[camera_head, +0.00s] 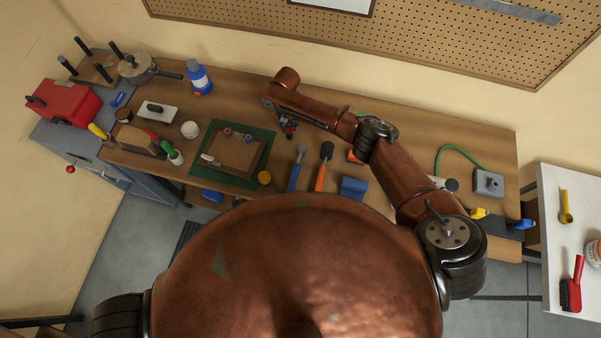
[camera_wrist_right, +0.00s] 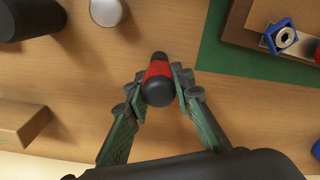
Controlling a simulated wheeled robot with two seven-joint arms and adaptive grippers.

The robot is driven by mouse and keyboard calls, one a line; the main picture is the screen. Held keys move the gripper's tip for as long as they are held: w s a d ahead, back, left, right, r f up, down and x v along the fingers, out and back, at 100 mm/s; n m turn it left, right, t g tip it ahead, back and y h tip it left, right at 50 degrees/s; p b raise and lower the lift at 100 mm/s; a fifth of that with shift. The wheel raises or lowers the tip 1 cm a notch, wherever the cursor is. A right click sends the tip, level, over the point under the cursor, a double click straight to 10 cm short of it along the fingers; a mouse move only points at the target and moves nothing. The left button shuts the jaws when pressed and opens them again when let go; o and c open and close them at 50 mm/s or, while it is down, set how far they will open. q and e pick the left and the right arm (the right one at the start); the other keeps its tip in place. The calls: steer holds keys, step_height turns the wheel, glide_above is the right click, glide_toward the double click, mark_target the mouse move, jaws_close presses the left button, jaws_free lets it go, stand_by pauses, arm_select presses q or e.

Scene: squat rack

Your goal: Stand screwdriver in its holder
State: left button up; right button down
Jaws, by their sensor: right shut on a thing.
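My right gripper (camera_wrist_right: 160,85) is shut on the screwdriver, whose black and red handle (camera_wrist_right: 158,72) shows between the fingers in the right wrist view. In the head view the right gripper (camera_head: 288,121) hangs above the bench, to the right of the green mat, and a bit of red from the screwdriver (camera_head: 289,129) shows there. The shaft and tip are hidden. I cannot pick out the holder for certain. A tan block (camera_wrist_right: 20,124) stands at the left edge of the right wrist view, apart from the gripper. My left gripper is out of view.
The green mat (camera_head: 201,175) carries a brown board (camera_head: 235,160) with small parts. A blue-handled hammer (camera_head: 294,175) and an orange-handled mallet (camera_head: 321,175) lie in front of the gripper. A blue bottle (camera_head: 200,80) and wooden block (camera_head: 138,140) stand left.

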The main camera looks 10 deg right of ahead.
steer(key=shift+f, duration=0.1)
steer(key=c, duration=2.2)
jaws_free()
steer(key=o, duration=0.6)
steer(key=o, duration=0.4)
steer(key=shift+o, duration=0.3)
steer(key=o, duration=0.3)
steer(key=shift+o, duration=0.8)
steer(key=o, duration=0.3)
